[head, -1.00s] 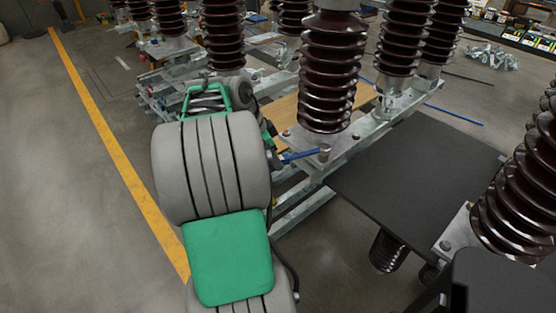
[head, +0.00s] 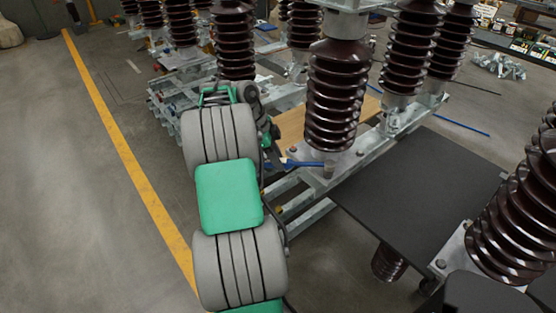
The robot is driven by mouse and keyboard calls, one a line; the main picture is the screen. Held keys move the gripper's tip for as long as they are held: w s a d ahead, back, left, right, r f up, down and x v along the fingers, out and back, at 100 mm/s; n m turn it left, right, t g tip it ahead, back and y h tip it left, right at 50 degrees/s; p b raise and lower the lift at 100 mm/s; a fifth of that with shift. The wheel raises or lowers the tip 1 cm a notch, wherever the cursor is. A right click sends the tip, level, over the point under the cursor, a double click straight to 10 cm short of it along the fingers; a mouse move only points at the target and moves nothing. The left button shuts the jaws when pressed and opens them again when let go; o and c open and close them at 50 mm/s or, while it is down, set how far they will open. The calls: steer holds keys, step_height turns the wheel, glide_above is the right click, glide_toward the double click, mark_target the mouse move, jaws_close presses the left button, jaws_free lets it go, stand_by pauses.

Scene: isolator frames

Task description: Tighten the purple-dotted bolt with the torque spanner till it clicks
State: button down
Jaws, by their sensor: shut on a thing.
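The torque spanner (head: 306,164) has a blue shaft. It lies roughly level, from my gripper to a grey bolt or socket (head: 328,171) at the front corner of the steel base plate (head: 312,156). My gripper (head: 275,157) is partly hidden behind my own grey and green arm, and it is shut on the spanner's near end. The base plate carries a tall brown ribbed insulator (head: 336,95). Whether the spanner's head is seated on the bolt is too small to tell. No purple dot can be made out on any bolt.
More brown insulators (head: 408,45) stand behind on the galvanised frame (head: 300,212). A black flat panel (head: 425,190) lies to the right of the spanner. A wooden board (head: 292,122) lies behind it. Open floor (head: 70,200) is at the left, with a yellow line (head: 130,160).

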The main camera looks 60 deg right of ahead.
steer(key=shift+r+p, duration=2.55)
steer(key=shift+r, duration=0.75)
steer(key=shift+f, duration=0.1)
